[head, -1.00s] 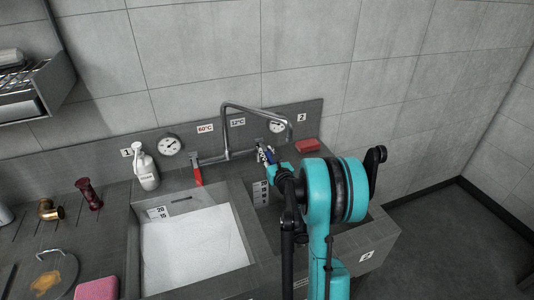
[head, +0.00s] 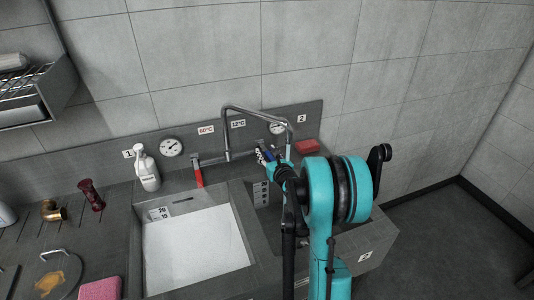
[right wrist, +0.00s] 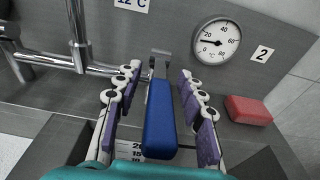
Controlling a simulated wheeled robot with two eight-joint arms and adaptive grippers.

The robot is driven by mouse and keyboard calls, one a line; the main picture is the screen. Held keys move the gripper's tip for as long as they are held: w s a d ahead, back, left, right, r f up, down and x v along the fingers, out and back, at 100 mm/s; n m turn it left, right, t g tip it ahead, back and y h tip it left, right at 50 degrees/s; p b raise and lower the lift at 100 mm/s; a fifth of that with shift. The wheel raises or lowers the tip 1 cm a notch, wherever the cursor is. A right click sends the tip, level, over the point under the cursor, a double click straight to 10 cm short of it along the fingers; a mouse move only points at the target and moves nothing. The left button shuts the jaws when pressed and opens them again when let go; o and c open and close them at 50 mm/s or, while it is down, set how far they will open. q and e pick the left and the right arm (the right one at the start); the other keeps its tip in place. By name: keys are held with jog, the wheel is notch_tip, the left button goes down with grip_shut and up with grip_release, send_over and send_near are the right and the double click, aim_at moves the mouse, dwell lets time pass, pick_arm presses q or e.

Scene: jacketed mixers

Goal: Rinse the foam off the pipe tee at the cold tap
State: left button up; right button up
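A brass pipe fitting (head: 52,210), which looks like the pipe tee, lies on the ribbed drainboard at the far left; I cannot make out foam on it. The cold tap's blue lever (head: 268,154) is under the 12°C label, right of the swivel spout (head: 228,130). My right gripper (right wrist: 159,88) is open, with its purple-padded fingers on both sides of the blue lever (right wrist: 159,118). Gaps show between the fingers and the lever in the right wrist view. My left gripper is not in view.
The hot tap's red lever (head: 199,177) is under the 60°C label. The left basin (head: 195,250) holds a pale surface; my right arm partly hides the right basin. A white bottle (head: 146,170), dark red spool-shaped part (head: 91,195), pink sponge (head: 100,289) and red block (head: 307,146) stand around.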

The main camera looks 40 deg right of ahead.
jog(key=v, duration=1.2)
